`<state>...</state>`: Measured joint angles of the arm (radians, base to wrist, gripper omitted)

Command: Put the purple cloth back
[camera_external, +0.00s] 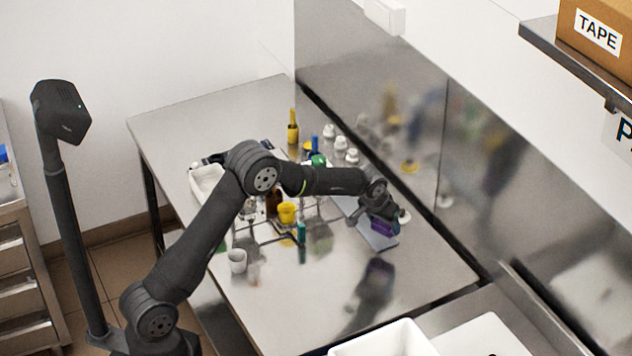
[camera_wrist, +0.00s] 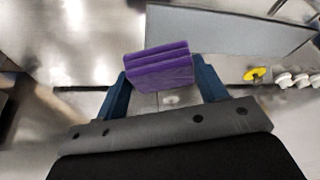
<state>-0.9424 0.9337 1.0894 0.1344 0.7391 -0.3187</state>
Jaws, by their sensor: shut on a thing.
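The purple cloth (camera_wrist: 160,68) is a folded, layered block between the two blue fingers of my gripper (camera_wrist: 162,88) in the wrist view. My gripper is shut on it. In the external view the cloth (camera_external: 382,228) shows as a small purple patch under my gripper (camera_external: 383,215), at the right part of the steel table (camera_external: 420,262). A flat grey-blue plate (camera_external: 362,222) lies just beside and partly behind the cloth; it also shows in the wrist view (camera_wrist: 225,30). I cannot tell whether the cloth touches the plate.
Bottles, white-capped items and a yellow cup (camera_external: 287,212) crowd the table's middle. A white cup (camera_external: 237,260) stands near the front left edge. A white tray (camera_external: 207,184) is at the left. A steel wall panel (camera_external: 400,130) borders the back. The table's right front is clear.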

